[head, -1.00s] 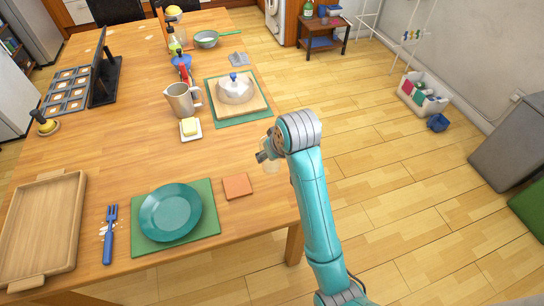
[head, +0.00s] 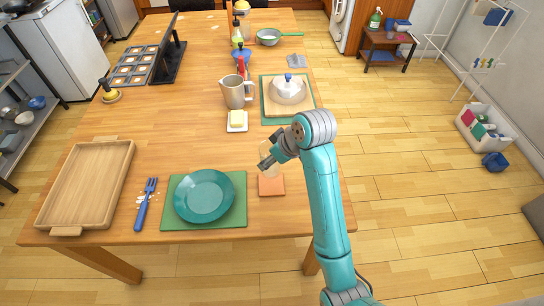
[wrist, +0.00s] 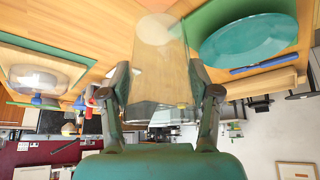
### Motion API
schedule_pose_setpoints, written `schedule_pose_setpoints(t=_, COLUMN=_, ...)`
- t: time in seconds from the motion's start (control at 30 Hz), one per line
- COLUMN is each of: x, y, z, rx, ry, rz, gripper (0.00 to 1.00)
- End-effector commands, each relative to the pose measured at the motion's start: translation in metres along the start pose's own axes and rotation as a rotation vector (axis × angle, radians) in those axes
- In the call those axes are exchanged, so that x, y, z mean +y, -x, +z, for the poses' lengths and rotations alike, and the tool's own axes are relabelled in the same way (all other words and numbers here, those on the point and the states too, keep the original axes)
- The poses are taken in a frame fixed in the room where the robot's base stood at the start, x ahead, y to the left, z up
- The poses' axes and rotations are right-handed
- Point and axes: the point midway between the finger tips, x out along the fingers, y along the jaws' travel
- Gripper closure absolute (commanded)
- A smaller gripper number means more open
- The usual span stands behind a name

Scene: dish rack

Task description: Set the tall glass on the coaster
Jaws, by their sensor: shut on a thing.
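The tall glass (wrist: 160,65) is clear and faintly tinted. In the wrist view it stands between the two fingers of my gripper (wrist: 160,92), which are shut on its sides. In the head view my gripper (head: 267,158) is near the table's right edge, and the glass shows only as a faint pale shape, partly hidden by the gripper. The coaster (head: 271,187) is a flat terracotta square on the table, with nothing seen resting on it. The glass appears above the coaster's far side; its exact height cannot be told.
A teal plate (head: 204,196) on a green mat (head: 236,220) lies left of the coaster. A butter dish (head: 237,127), a metal pitcher (head: 234,92) and a domed lid on a board (head: 289,90) stand farther back. A wooden tray (head: 122,165) and blue fork (head: 146,204) are at left.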

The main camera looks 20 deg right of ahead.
Motion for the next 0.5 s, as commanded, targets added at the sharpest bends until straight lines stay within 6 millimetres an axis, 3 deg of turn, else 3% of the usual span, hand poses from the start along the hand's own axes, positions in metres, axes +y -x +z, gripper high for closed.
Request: schedule_pose_setpoints(t=0.5, x=0.000, y=-0.035, z=0.020, rx=-0.002, ry=-0.001, rz=0.000, gripper=1.00)
